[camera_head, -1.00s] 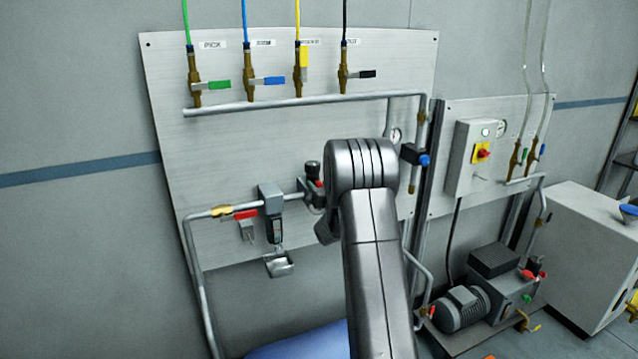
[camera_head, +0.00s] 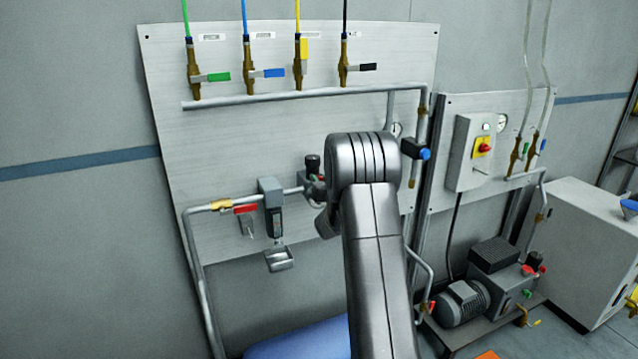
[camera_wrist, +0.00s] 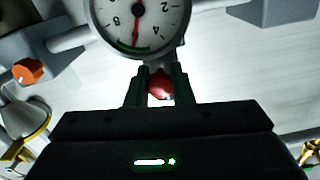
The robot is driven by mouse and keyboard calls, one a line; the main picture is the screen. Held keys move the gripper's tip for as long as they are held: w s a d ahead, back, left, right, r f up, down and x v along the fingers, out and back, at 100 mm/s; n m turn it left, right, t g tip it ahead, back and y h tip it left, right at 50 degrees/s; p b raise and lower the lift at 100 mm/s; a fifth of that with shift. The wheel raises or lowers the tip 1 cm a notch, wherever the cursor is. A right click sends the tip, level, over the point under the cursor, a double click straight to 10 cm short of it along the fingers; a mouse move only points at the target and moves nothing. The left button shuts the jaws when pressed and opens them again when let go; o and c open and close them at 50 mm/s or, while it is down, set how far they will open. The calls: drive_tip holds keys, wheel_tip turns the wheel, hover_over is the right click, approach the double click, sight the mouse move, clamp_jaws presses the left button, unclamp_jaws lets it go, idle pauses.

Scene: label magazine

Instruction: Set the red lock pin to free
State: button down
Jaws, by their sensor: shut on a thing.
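The red lock pin shows as a round red knob (camera_wrist: 160,86) in the wrist view, just below a round white gauge (camera_wrist: 136,18). My gripper (camera_wrist: 161,74) has its two dark fingers on either side of the knob, closed on it. The shaft behind the knob is hidden, so I cannot tell how far the pin stands in or out. In the head view my own arm covers the gripper and the knob.
An orange knob (camera_wrist: 28,71) on a grey body lies left of the gauge, and a grey block (camera_wrist: 285,10) is at upper right. In the head view, a pipe with a red-handled valve (camera_head: 245,209) runs left of my arm, and a blue-capped fitting (camera_head: 424,154) is close on its right.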

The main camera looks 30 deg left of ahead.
drive_tip(key=shift+s+d+f+b, duration=0.1)
drive_tip(key=shift+s+d+b, duration=0.25)
drive_tip(key=shift+d+b, duration=0.1)
drive_tip(key=c, duration=1.3)
unclamp_jaws()
drive_tip(key=shift+d, duration=0.1)
drive_tip(key=shift+o, duration=0.2)
drive_tip(key=shift+s, duration=0.1)
drive_tip(key=b+v, duration=0.3)
drive_tip(key=v, duration=1)
drive_tip(key=shift+s+d+b, duration=0.2)
drive_tip(key=shift+d+b, duration=0.15)
